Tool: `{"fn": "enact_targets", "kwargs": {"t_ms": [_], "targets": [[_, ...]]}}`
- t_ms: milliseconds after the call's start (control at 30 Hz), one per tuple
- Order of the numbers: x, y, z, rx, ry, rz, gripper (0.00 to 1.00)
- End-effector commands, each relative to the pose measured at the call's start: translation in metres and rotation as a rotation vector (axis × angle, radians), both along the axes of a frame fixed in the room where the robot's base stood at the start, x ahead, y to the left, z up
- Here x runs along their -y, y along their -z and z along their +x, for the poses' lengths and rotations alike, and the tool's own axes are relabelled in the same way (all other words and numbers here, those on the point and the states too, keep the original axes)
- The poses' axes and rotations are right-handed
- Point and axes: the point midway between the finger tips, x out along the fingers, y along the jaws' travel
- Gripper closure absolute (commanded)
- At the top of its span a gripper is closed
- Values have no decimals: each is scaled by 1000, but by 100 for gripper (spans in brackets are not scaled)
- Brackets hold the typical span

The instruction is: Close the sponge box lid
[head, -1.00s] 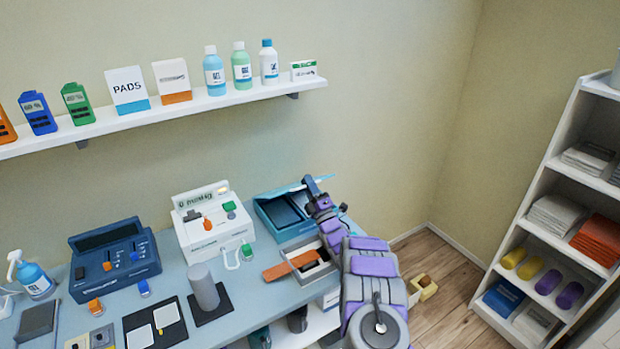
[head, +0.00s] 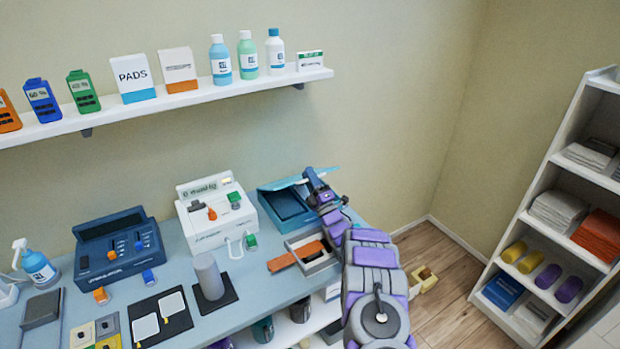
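The sponge box appears to be the blue open box (head: 289,212) at the back right of the table, against the wall. Its light blue lid (head: 281,184) is raised and tilted over the back of the box, so the dark blue inside shows. My gripper (head: 311,178) is at the right part of the lid, seeming to touch or nearly touch it. My arm comes in from the lower right and covers the box's right side. The fingers are too small and dark to tell whether they are open or shut.
A grey tray (head: 324,266) with an orange-brown piece (head: 282,262) beside it lies in front of the box. A white device (head: 217,236) stands just left of the box. A wall shelf (head: 150,108) with bottles hangs above. A white rack (head: 560,150) stands at the right.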

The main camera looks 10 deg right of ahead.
Motion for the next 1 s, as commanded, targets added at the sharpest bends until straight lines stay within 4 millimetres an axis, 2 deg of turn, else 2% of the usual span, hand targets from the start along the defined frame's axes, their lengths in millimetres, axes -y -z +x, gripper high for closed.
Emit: {"fn": "enact_targets", "kwargs": {"t_ms": [267, 467, 600, 633, 800, 1000], "targets": [[6, 8, -22, -7, 0, -1, 78], [17, 4, -53, -3, 3, 1, 78], [29, 2, -78, 3, 7, 6, 60], [30, 2, -84, 2, 7, 5, 78], [38, 3, -106, 2, 5, 5, 78], [40, 6, -121, -2, 3, 0, 78]]}}
